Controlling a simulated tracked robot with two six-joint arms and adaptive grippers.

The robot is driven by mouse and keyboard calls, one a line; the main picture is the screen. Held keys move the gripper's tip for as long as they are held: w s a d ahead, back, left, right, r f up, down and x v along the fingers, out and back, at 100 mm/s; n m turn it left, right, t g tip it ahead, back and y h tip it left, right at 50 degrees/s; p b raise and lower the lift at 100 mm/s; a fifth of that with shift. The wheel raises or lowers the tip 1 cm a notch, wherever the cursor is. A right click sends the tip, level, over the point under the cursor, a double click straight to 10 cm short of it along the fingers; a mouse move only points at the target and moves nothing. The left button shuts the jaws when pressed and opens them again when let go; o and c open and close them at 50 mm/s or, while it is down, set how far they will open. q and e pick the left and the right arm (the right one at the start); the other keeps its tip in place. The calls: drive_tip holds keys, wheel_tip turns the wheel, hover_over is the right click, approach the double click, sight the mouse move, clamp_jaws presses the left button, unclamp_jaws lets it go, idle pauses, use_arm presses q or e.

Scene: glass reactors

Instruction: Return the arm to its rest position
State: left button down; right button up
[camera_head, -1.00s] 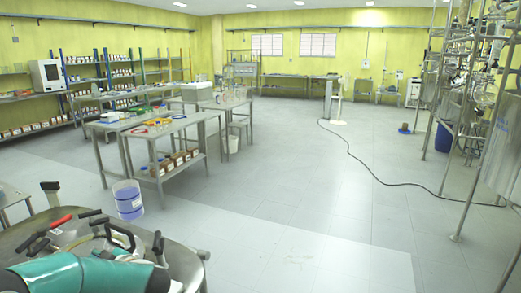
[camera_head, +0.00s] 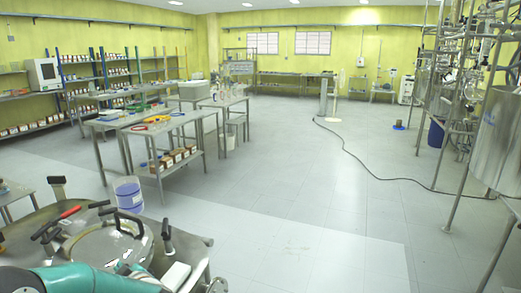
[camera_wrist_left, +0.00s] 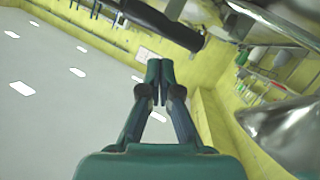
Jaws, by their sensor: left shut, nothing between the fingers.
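My left arm (camera_head: 75,279), teal, comes in at the lower left of the head view, low over the near edge of a round steel vessel lid (camera_head: 40,222). In the left wrist view my left gripper (camera_wrist_left: 160,70) has its two dark teal fingers together and holds nothing. Its fingers are hard to make out in the head view. My right gripper is in neither view.
The lid carries a round hatch (camera_head: 110,242), black handles and a red-handled lever (camera_head: 70,212). A dark bar (camera_wrist_left: 155,22) crosses the top of the wrist view. A blue-white bucket (camera_head: 128,194) stands behind the lid. Open floor (camera_head: 290,200) lies right, with glass reactors (camera_head: 500,150) beyond.

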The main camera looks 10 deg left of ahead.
use_arm(q)
drive_tip(key=d+f+m+h, duration=0.1)
drive_tip(key=d+f, duration=0.2)
drive_tip(key=w+d+f+m+t+h, duration=0.1)
drive_tip(key=d+f+m+h, duration=0.1)
drive_tip(key=d+f, duration=0.1)
drive_tip(key=w+d+f+m+t+h, duration=0.1)
drive_tip(key=d+f+m+h, duration=0.1)
drive_tip(key=f, duration=0.3)
drive_tip(key=shift+w+d, duration=0.1)
drive_tip(key=shift+d, duration=0.6)
drive_tip(key=s+d+f+m+g+h, duration=0.2)
drive_tip(key=s+d+f+m+h, duration=0.25)
drive_tip(key=s+d+f, duration=0.4)
drive_tip(key=s+d+f+m+g+h, duration=0.25)
drive_tip(key=s+d+f+h, duration=0.25)
drive_tip(key=d+f, duration=0.55)
drive_tip(key=s+d+f+m+g+h, duration=0.1)
drive_tip(key=s+d+m+g+h, duration=0.1)
drive_tip(key=s+d, duration=0.5)
drive_tip(key=s+m+g, duration=0.1)
drive_tip(key=s+g, duration=0.1)
drive_tip(key=s, duration=0.2)
drive_tip(key=shift+s+d, duration=0.15)
drive_tip(key=shift+d, duration=0.2)
drive_tip(key=shift+f, duration=0.1)
